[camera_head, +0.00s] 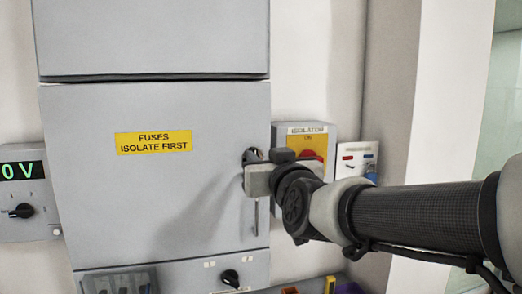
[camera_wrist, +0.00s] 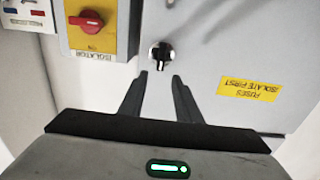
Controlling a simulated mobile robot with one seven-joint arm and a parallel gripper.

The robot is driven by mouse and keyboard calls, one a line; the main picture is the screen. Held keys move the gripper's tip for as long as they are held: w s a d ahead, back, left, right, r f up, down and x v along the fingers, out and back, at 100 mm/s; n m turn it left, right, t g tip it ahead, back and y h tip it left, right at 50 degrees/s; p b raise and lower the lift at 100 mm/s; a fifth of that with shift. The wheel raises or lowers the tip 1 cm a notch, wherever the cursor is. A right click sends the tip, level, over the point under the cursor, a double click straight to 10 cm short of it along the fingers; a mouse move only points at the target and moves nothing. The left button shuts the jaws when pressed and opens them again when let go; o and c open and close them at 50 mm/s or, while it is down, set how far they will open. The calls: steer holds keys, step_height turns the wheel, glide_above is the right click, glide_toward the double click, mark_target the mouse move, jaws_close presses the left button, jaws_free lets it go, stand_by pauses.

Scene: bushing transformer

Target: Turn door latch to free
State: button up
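The grey cabinet door (camera_head: 110,200) is closed and carries a yellow "FUSES ISOLATE FIRST" label (camera_head: 153,142). The door latch (camera_wrist: 161,53) is a small dark knob on a round metal base; in the wrist view it lies just beyond my fingertips, between their lines. In the head view the latch (camera_head: 251,155) is partly hidden by my gripper (camera_head: 257,180). In the wrist view my gripper (camera_wrist: 160,78) has its two dark fingers apart with nothing between them. I cannot tell whether the fingertips touch the door.
The isolator box (camera_head: 328,139) with a red handle (camera_wrist: 86,21) stands right of the door. A small panel with red and blue marks (camera_head: 352,152) is beyond it. A meter box (camera_head: 20,195) reads 0 V at left. A black knob (camera_head: 229,277) sits below the door.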

mark_target(255, 150)
steer(key=x, duration=0.6)
steer(key=shift+w+f, duration=0.1)
steer(key=shift+w, duration=0.1)
jaws_close()
